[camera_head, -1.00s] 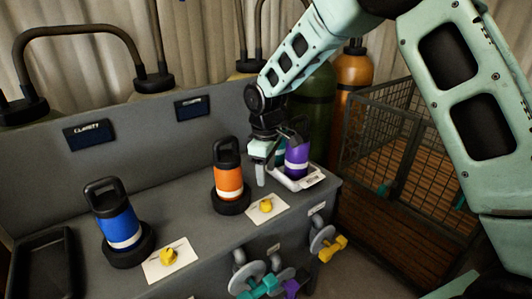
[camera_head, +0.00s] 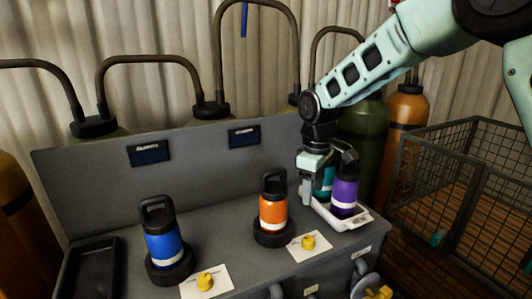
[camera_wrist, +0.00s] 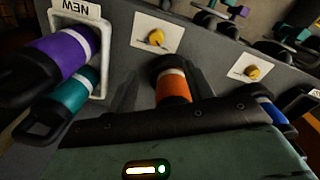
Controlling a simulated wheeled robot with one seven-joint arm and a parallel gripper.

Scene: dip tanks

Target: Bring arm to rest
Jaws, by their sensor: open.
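My gripper (camera_head: 306,187) hangs over the grey bench, between the orange bottle and the white tray. It is open and nothing shows held in it. The orange bottle (camera_head: 273,209) stands upright in a black round holder, left of my gripper; it also shows in the wrist view (camera_wrist: 172,86). The purple bottle (camera_head: 345,192) and the teal bottle (camera_head: 326,180) stand in the white tray (camera_head: 352,222), just right of my gripper. The blue bottle (camera_head: 163,243) stands in another black holder at the left.
Yellow knobs on white cards (camera_head: 309,242) sit in front of the holders. An empty black tray (camera_head: 91,268) lies at the bench's left end. The grey back panel (camera_head: 95,178) rises behind, with gas cylinders (camera_head: 403,122) beyond. A wire cage (camera_head: 470,170) stands at the right.

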